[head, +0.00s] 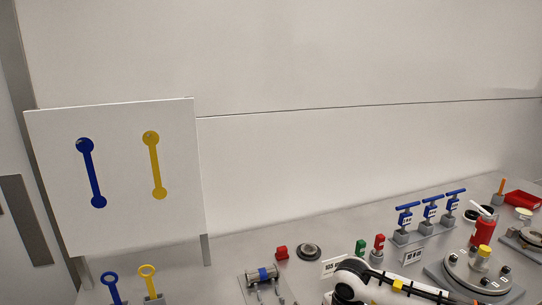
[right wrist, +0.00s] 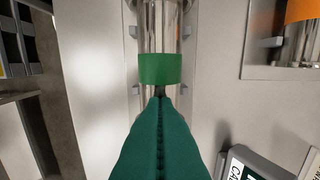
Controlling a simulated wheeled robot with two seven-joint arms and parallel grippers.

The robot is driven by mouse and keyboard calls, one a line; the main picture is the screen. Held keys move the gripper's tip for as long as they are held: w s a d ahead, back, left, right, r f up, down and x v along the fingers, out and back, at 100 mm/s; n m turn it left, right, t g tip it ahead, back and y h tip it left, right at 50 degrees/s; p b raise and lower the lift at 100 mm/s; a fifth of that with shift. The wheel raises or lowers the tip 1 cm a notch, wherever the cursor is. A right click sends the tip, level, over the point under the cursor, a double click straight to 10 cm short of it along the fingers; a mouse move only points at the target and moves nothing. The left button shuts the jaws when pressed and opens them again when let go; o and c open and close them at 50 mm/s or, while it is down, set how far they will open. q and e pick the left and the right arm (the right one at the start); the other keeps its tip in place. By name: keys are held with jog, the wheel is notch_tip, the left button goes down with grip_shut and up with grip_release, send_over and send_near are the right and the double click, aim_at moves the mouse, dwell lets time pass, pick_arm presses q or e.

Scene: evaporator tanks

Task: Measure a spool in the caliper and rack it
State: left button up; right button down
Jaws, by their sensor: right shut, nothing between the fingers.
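In the right wrist view a shiny metal spool with a green band (right wrist: 160,69) lies lengthwise at top centre, its upper end cut off by the frame. My right gripper (right wrist: 160,98) is shut and empty, its two dark green fingers pressed together along a seam. Its tips are just below the green band in the picture; I cannot tell if they touch it. In the head view a metal spool with a blue band (head: 263,275) lies on a grey stand near the bottom edge. My left gripper is not in view. I cannot make out the caliper for certain.
An orange-banded metal piece (right wrist: 303,12) is at the wrist view's top right, and a dark box with a partly cut-off label (right wrist: 245,165) at lower right. In the head view, blue T-handles (head: 430,211) stand at right, and a white board (head: 120,175) at left.

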jog(key=shift+w+d, duration=0.25)
jog(key=shift+d, duration=0.5)
jog(key=shift+r, duration=0.15)
jog(key=shift+r+p, duration=1.75)
jog(key=shift+r, duration=1.15)
